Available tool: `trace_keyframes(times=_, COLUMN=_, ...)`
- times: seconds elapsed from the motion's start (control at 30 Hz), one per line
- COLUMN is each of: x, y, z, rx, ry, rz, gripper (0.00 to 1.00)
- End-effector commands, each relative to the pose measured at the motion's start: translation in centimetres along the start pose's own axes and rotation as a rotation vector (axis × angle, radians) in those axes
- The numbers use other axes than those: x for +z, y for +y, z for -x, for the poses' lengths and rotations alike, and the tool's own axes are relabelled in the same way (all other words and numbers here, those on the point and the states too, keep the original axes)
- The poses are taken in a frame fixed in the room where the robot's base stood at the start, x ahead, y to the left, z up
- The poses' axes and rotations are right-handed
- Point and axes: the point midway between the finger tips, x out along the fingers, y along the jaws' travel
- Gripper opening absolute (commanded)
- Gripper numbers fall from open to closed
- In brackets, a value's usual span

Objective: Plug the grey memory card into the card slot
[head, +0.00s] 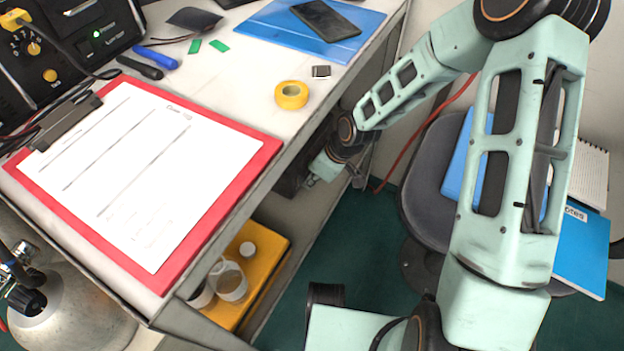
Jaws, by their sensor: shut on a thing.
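My arm comes down from the upper right and its wrist bends in beneath the bench's right edge. My gripper's fingers are hidden behind or below that edge, so I cannot see what is between them. I cannot make out a grey memory card for sure. A small dark grey and black piece with a pale edge (321,71) lies on the bench near its right edge; it is too small to identify. Two small green card-like pieces (194,46) (219,46) lie farther back. I cannot pick out a card slot; the black panel (105,45) with a green light stands at the back left.
A red clipboard (250,165) with paper covers the near bench. Yellow tape (291,95), a blue folder (270,32) with a phone (325,19), and a blue-handled tool (158,57) lie behind. A yellow tray (272,257) sits below. A chair (420,180) stands right.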

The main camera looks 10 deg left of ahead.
Motion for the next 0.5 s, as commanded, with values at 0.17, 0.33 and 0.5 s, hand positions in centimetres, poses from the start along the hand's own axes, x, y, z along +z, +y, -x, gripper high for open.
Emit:
trace_keyframes(times=0.17, x=-0.24, y=-0.01, z=-0.12, rx=0.0, ry=0.0, rz=0.001, gripper=0.0)
trace_keyframes(times=0.33, x=-0.41, y=0.0, z=-0.19, rx=0.0, ry=0.0, rz=0.0, gripper=0.0)
trace_keyframes(times=0.5, x=-0.43, y=0.0, z=-0.18, rx=0.0, ry=0.0, rz=0.0, gripper=0.0)
